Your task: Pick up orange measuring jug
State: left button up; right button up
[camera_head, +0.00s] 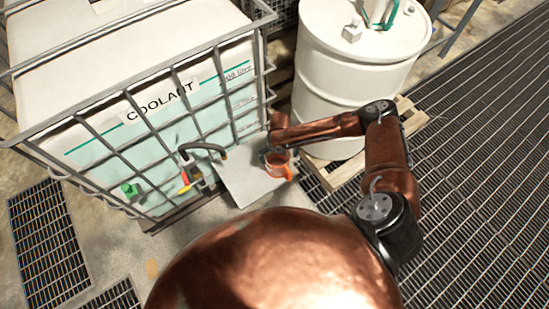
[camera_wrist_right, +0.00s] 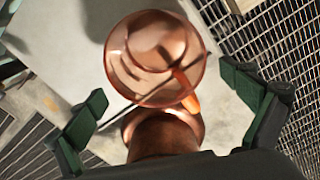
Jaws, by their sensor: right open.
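The orange measuring jug (camera_head: 275,164) stands upright on a pale grey plate (camera_head: 243,180) in front of the coolant tank, its handle towards the lower right. In the right wrist view the jug (camera_wrist_right: 150,50) is seen from above, its round rim at the top middle and its orange handle at the lower right. My right gripper (camera_head: 277,127) is above the jug in the head view. In the wrist view its two dark green fingers (camera_wrist_right: 165,95) are spread wide, with the handle side of the jug between them in the picture. Nothing is held. My left gripper is out of view.
A caged coolant tank (camera_head: 140,110) with a black hose (camera_head: 203,147) stands left of the jug. A white drum (camera_head: 350,70) on a wooden pallet (camera_head: 412,118) stands behind my right arm. Metal floor grating (camera_head: 490,170) lies open at the right.

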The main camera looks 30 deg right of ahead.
jog(key=b, duration=0.1)
send_near(278, 163)
jog(key=s, duration=0.1)
jog(key=s+a+f, duration=0.1)
jog(key=s, duration=0.1)
jog(key=shift+a+f, duration=0.35)
jog(key=shift+f, duration=0.6)
jog(key=c, duration=0.7)
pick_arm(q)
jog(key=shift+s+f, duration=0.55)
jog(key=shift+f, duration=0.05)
pick_arm(e)
jog(key=c, duration=0.6)
